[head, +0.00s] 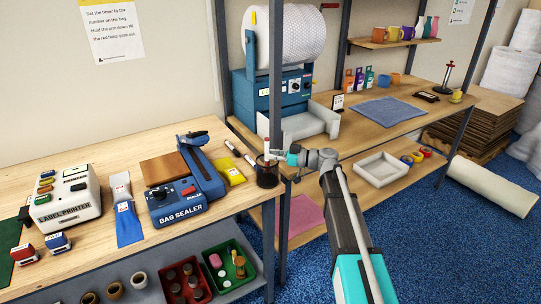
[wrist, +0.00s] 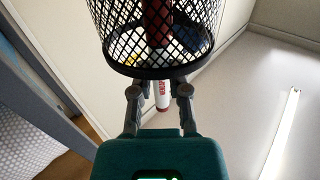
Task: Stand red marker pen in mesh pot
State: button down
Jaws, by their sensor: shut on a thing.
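The dark mesh pot (head: 267,178) stands near the right end of the left bench, by the upright post. In the wrist view the mesh pot (wrist: 115,45) fills the top centre, its rim close in front of my gripper. The red marker pen (head: 267,147) is white and red and stands up at the pot's mouth. In the wrist view its white, red-lettered part (wrist: 160,96) is between the fingers of my gripper (wrist: 160,86), and its red part shows through the mesh. My gripper (head: 276,155) is shut on the pen. Whether the pen touches the pot's bottom is hidden.
Two pens (head: 232,148) lie left of the pot, near a yellow packet (head: 230,170) and the blue bag sealer (head: 182,195). A metal post (head: 284,90) rises right beside the pot. The label printer (head: 65,198) stands at the left.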

jog(key=shift+f, duration=0.2)
dwell(0.3)
jog(key=c, duration=0.5)
grip_release()
jog(key=shift+c, duration=0.2)
jog(key=shift+d, duration=0.1)
jog(key=s+d, duration=0.2)
jog(key=d, duration=0.9)
jog(key=shift+d, duration=0.4)
dwell(0.3)
